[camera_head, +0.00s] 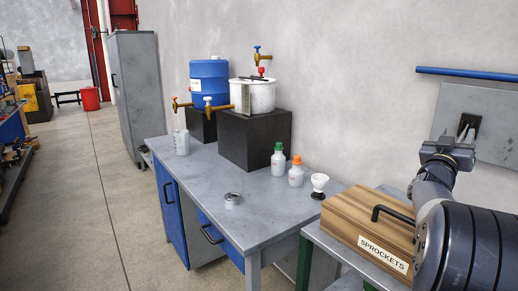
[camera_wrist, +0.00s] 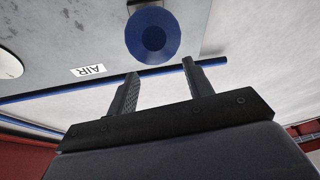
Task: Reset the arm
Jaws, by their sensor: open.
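My gripper (camera_head: 467,133) is at the right of the head view, raised in front of a grey wall panel and above a wooden box. Its two fingers point up and stand apart, with nothing between them. In the wrist view my gripper (camera_wrist: 162,88) also shows open and empty. Beyond the fingertips there is a round blue fitting (camera_wrist: 153,35), apart from them. My arm bends at the right edge of the head view and hides part of the box.
A wooden box labelled SPROCKETS (camera_head: 370,230) sits below my gripper. The grey workbench (camera_head: 240,195) holds bottles, a metal ring and black blocks bearing a blue barrel (camera_head: 209,80) and a white pot (camera_head: 253,97). A blue rail (camera_head: 465,74) runs along the wall. Open floor lies left.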

